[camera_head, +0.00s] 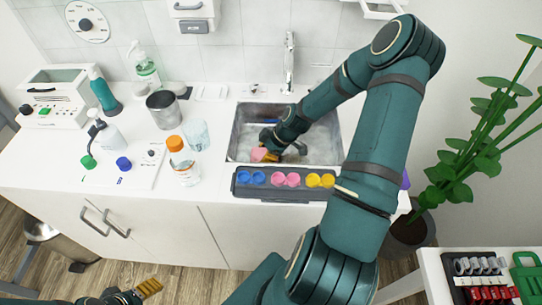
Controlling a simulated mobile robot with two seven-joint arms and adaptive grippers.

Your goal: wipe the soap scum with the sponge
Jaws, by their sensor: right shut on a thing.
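My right gripper (276,153) reaches down into the sink (233,128) and is shut on a small pink thing (259,154), which looks like the sponge. The pink thing is at the front left of the basin, close to the front rim. Whitish soap scum (322,142) shows on the basin floor. My forearm and gripper hide part of the basin, and I cannot tell whether the sponge touches the floor. My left gripper (148,289) is low at the bottom left, away from the counter. Its jaw opening is not clear.
A dark tray (285,191) with blue, pink and yellow cups lies along the sink's front. A faucet (289,65) stands behind. An orange-capped bottle (184,162), a clear cup (196,135) and a dark metal cup (163,110) stand left. A plant (470,150) is at right.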

